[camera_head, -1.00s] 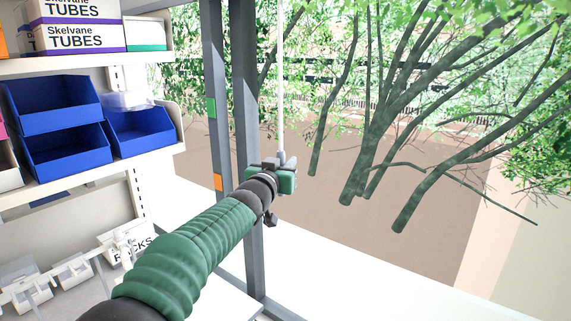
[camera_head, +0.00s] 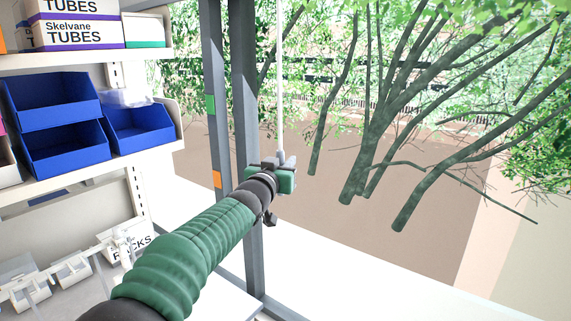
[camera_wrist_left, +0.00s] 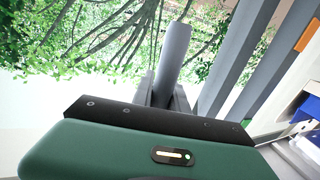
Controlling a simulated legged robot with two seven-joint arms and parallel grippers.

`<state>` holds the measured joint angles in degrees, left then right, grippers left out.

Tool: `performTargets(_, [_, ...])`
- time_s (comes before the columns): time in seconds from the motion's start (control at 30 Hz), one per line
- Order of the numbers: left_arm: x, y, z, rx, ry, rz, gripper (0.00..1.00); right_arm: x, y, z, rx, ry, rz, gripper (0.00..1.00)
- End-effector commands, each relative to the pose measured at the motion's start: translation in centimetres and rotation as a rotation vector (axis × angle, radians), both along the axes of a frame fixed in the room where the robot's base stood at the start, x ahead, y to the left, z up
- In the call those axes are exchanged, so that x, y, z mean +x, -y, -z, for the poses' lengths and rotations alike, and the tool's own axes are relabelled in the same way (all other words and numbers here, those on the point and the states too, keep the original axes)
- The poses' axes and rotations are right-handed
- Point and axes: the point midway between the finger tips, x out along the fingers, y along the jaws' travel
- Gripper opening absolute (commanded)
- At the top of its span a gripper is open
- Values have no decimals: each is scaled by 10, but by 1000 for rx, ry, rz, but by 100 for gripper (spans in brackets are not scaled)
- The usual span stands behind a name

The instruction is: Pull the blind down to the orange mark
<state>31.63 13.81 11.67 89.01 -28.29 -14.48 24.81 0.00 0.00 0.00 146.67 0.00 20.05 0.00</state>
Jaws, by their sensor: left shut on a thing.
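A thin pale pull cord (camera_head: 280,85) hangs straight down in front of the window in the head view. My left gripper (camera_head: 284,163) is shut on its lower end. In the left wrist view, a grey rod-like pull (camera_wrist_left: 173,55) stands up between my left gripper's fingers (camera_wrist_left: 163,92). The orange mark (camera_head: 217,179) is on the grey window post, left of my gripper and slightly lower in the picture. It also shows at the right of the left wrist view (camera_wrist_left: 308,30). The blind's panel is not visible. My right gripper is not in view.
A green mark (camera_head: 210,104) is higher on the same post (camera_head: 212,140). Shelves with blue bins (camera_head: 65,145) and tube boxes (camera_head: 75,33) stand at the left. Racks (camera_head: 125,245) sit below. The window area right of my gripper is clear, with trees outside.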

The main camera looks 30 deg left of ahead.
Motion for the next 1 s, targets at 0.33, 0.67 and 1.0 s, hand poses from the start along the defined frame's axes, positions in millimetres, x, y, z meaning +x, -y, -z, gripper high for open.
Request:
performTargets(0.33, [0,0,116,-5,-16,-2,0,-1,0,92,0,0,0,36])
performTargets(0.67, [-1,-1,234,-5,-15,-2,0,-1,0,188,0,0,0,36])
performTargets(1.0, [-1,0,355,-4,-14,-2,0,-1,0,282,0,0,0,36])
